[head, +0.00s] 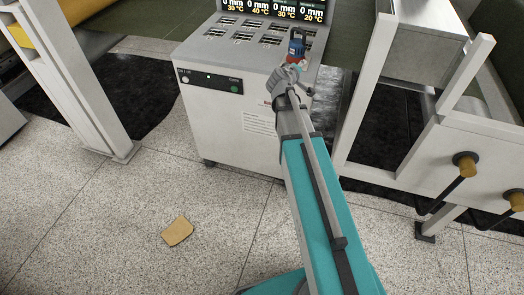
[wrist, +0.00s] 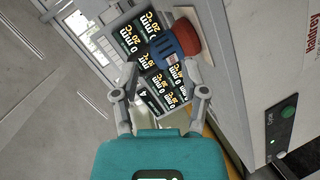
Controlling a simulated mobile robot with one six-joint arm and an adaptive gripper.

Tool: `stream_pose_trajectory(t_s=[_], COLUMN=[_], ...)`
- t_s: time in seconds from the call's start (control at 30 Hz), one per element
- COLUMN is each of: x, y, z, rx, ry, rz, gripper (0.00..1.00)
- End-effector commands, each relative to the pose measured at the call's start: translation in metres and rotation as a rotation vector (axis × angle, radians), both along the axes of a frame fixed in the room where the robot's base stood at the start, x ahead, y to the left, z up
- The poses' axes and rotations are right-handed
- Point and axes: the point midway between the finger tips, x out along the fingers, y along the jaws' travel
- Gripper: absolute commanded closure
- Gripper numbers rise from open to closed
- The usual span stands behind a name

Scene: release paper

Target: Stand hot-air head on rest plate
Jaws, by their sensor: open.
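The hot-air head appears to be a small blue and red object (head: 297,44) at the top right of the grey cabinet (head: 225,120). In the wrist view the blue and red object (wrist: 170,44) shows beyond the fingers, nearer the right finger. My gripper (head: 289,70) is open and empty, in front of it in the head view. The wrist view shows the two fingers (wrist: 162,72) spread apart, with the object not clearly between them. Contact cannot be told. The gripper hides part of the cabinet top. I cannot pick out the rest plate.
A lit display (head: 272,10) stands at the back of the slotted cabinet top. White machine posts (head: 75,75) stand at left, and a machine frame with knobs (head: 465,165) at right. A tan piece (head: 177,231) lies on the speckled floor. The floor at front left is otherwise clear.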

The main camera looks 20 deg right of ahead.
Motion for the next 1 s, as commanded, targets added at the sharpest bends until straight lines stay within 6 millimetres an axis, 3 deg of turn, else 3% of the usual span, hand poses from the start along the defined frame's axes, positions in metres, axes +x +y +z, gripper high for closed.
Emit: stream_pose_trajectory(t_s=[0.27, 0.53, 0.8, 1.0], x=[-0.073, -0.149, -0.215, -0.233], y=[0.045, 0.119, 0.189, 0.209], z=[-0.062, -0.113, -0.132, -0.134], rx=[0.38, 0.737, 0.995, 1.061], ry=[0.144, 0.389, 0.65, 0.732], rz=[-0.187, -0.305, -0.346, -0.348], gripper=[0.43, 0.43, 0.43, 0.43])
